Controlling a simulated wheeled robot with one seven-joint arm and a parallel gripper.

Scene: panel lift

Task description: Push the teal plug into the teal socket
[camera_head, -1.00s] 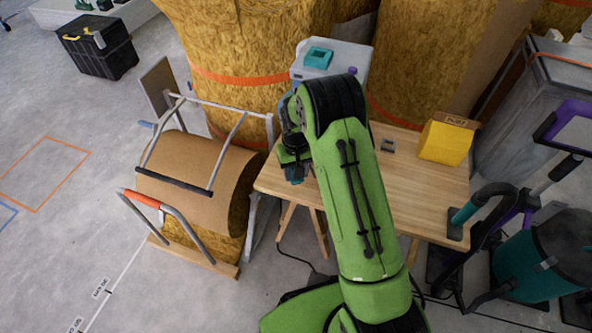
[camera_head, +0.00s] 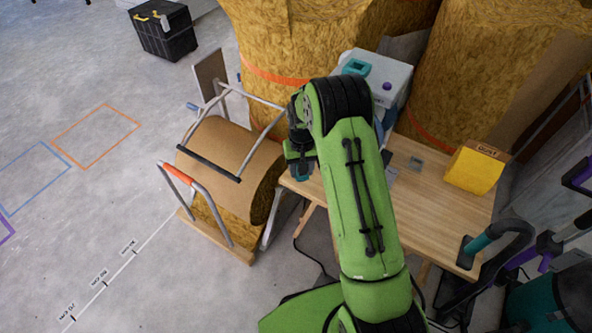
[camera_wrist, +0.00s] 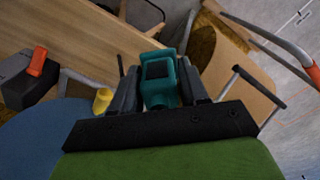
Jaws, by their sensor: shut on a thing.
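The teal plug (camera_wrist: 160,82) is a blocky teal piece with a dark square face, held between the two dark fingers of my gripper (camera_wrist: 159,75). In the head view, the plug (camera_head: 302,173) shows as a small teal patch below my gripper (camera_head: 300,158), by the table's left end. What looks like the teal socket (camera_head: 356,67) is a teal square frame with a dark centre on top of a pale grey box. My gripper is left of and nearer than that box, apart from it. My green arm hides part of the box and table.
A wooden table (camera_head: 455,218) carries a yellow box (camera_head: 473,170) and a small grey part (camera_head: 415,162). A purple knob (camera_head: 387,86) sits on the grey box. A cart with a brown roll (camera_head: 228,165) stands close to the left. Large straw-coloured bales stand behind.

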